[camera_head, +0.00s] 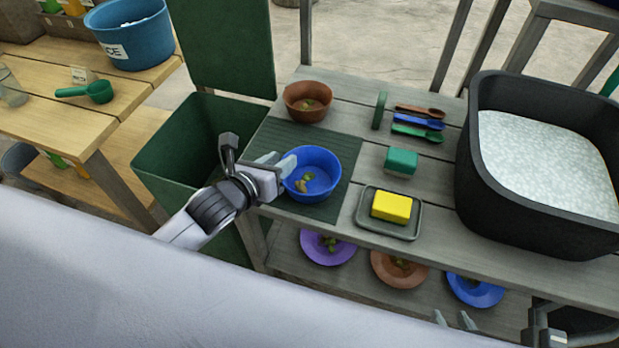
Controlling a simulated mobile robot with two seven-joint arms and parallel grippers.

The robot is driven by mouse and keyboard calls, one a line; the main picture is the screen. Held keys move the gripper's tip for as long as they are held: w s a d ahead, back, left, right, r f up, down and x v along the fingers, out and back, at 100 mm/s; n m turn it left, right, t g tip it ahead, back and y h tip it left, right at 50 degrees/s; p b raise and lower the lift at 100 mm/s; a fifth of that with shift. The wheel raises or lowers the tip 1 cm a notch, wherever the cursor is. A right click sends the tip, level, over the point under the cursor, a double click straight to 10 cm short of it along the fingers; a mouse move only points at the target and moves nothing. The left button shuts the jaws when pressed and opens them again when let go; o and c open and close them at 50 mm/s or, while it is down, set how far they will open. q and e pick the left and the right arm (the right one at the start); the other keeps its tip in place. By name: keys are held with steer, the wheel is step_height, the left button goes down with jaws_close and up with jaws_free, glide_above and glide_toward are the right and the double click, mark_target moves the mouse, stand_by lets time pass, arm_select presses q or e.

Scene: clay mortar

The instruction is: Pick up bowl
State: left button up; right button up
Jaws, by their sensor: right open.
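A blue bowl (313,160) with some food scraps inside sits upright on the dark green mat (345,142) on the grey slatted table. A brown bowl (308,91), also with scraps, stands behind it. My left gripper (279,161) is at the left rim of the blue bowl, its fingertips at or against the rim. Whether its fingers are closed on the rim is not clear. My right gripper (455,320) is open and empty, low at the bottom right, in front of the lower shelf.
A yellow sponge (391,206) lies on a grey tray (365,220), near a green block (401,161) and several spoons (417,132). A black tub (480,190) stands right. Plates lie on the lower shelf (285,250). A green bin (165,160) is left.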

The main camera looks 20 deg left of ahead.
arm_select(q)
steer(key=shift+w, duration=0.2)
steer(key=shift+f, duration=0.1)
jaws_close()
